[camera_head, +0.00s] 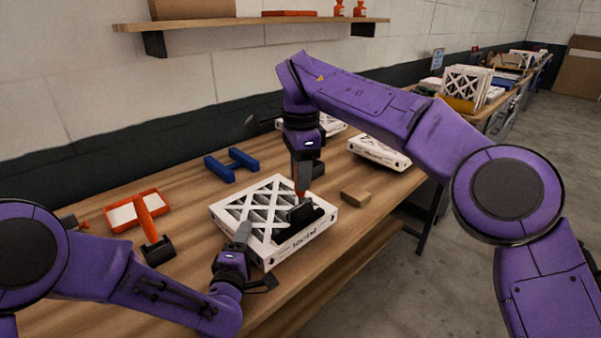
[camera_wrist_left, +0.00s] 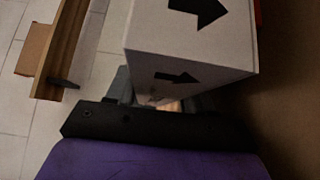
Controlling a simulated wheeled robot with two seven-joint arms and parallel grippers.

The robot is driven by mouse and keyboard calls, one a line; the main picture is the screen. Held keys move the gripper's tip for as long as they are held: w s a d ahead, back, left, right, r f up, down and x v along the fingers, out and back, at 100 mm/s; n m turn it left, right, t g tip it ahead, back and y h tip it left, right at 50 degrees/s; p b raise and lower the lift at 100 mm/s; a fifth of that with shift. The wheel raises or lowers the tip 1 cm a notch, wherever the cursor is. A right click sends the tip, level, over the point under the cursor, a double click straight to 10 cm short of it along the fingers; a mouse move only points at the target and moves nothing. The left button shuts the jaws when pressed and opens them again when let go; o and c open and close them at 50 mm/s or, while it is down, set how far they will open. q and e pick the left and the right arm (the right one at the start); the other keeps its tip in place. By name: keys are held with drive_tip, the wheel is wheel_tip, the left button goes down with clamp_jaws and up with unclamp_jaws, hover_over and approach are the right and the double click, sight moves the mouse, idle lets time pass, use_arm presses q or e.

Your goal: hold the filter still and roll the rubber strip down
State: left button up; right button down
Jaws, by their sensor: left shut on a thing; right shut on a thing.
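The filter (camera_head: 248,210), a white boxed panel with a lattice top, lies flat on the wooden bench. My left gripper (camera_head: 242,236) is shut on its near left edge. In the left wrist view the filter (camera_wrist_left: 215,45) is a white block with black arrows, close against the gripper (camera_wrist_left: 160,100). My right gripper (camera_head: 301,182) points down over the filter's right part, shut on an orange-handled tool (camera_head: 301,194). The tool's dark head is at the black rubber strip (camera_head: 300,226) along the filter's right side; exact contact cannot be told.
A red-rimmed tray (camera_head: 121,217), another orange-handled tool with a black head (camera_head: 158,246) and a blue H-shaped object (camera_head: 231,165) lie to the left. A brown block (camera_head: 356,196) and another white filter (camera_head: 380,153) are to the right. A wall shelf (camera_head: 250,21) hangs above.

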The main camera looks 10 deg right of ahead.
drive_tip(key=shift+f, duration=0.6)
idle(1.0)
drive_tip(key=shift+r, duration=3.6)
drive_tip(key=shift+f, duration=0.1)
drive_tip(key=shift+f, duration=3.55)
drive_tip(key=shift+r, duration=3.6)
